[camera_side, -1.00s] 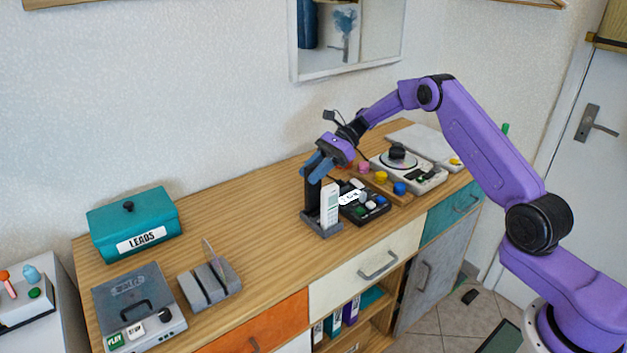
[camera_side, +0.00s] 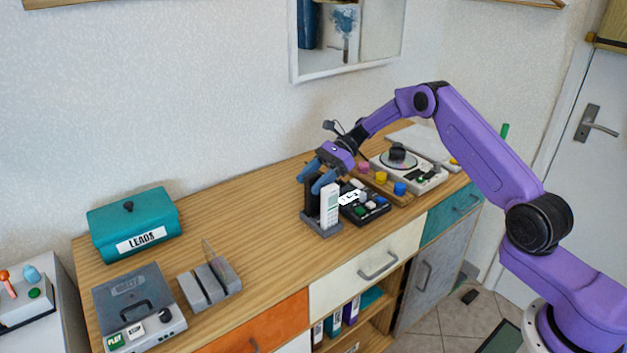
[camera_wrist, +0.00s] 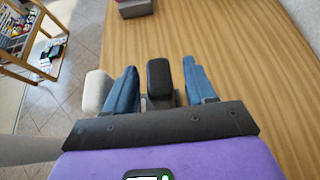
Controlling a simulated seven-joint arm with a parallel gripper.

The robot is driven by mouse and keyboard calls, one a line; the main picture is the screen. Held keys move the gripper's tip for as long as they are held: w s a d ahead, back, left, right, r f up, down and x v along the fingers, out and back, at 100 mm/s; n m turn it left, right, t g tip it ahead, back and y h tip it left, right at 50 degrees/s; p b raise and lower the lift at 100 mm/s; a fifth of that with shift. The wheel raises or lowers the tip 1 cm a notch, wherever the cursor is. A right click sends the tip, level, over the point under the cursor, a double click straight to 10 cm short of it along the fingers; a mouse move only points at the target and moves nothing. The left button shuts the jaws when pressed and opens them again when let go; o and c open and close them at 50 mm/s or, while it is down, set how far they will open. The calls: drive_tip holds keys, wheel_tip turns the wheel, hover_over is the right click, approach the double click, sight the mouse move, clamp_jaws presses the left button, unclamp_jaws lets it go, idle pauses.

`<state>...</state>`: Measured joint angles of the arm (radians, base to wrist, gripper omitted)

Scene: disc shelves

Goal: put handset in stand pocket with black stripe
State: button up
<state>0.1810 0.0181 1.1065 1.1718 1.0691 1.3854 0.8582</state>
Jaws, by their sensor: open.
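A dark grey stand (camera_side: 321,232) is on the sideboard, with two upright pieces in it. The front one is a white handset (camera_side: 330,205) with a keypad, also in the wrist view (camera_wrist: 97,92). Behind it is a black handset-like piece (camera_side: 312,190), partly hidden by my fingers. My gripper (camera_side: 315,178) is open above the stand. In the wrist view, my open gripper (camera_wrist: 160,82) has one finger on each side of the black piece (camera_wrist: 160,76); the white handset is outside the left finger. I cannot make out a black stripe on the stand.
Right of the stand are a dark button box (camera_side: 366,207), a wooden tray with coloured knobs (camera_side: 402,198) and a turntable (camera_side: 425,178). At left are a grey slotted block (camera_side: 208,287), a teal LEADS box (camera_side: 135,225) and a grey player (camera_side: 140,300). Bare wood lies between.

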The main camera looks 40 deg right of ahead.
drive_tip(key=v, duration=1.2)
drive_tip(key=s+a+r+n+g+h, duration=0.1)
drive_tip(key=s+a, duration=0.1)
drive_tip(key=a, duration=0.1)
drive_tip(key=s+a+r+n+g+h, duration=0.1)
drive_tip(key=s+a+n, duration=0.1)
drive_tip(key=a, duration=0.2)
drive_tip(key=s+a+r+n+h, duration=0.1)
drive_tip(key=s+a+n, duration=0.1)
drive_tip(key=a, duration=0.1)
drive_tip(key=shift+s+a+g, duration=0.1)
drive_tip(key=shift+a+g, duration=0.2)
drive_tip(key=shift+g, duration=0.1)
drive_tip(key=s+a+r+n+g+h, duration=0.1)
drive_tip(key=s+a+n+h, duration=0.1)
drive_tip(key=s+a+n, duration=0.3)
drive_tip(key=s+a+r+n+h, duration=0.1)
drive_tip(key=s+a+n+h, duration=0.1)
drive_tip(key=s, duration=0.5)
drive_tip(key=s+d+n+t+h, duration=0.2)
drive_tip(key=s+d+n, duration=0.1)
drive_tip(key=s+n, duration=0.6)
drive_tip(key=s+d+f+n+t+h, duration=0.1)
drive_tip(key=s+d+n, duration=0.3)
drive_tip(key=s+n, duration=0.5)
drive_tip(key=s+t+h, duration=0.1)
drive_tip(key=s, duration=0.8)
drive_tip(key=shift+f+n+h, duration=0.2)
drive_tip(key=shift+n+h, duration=0.1)
drive_tip(key=shift+h, duration=0.1)
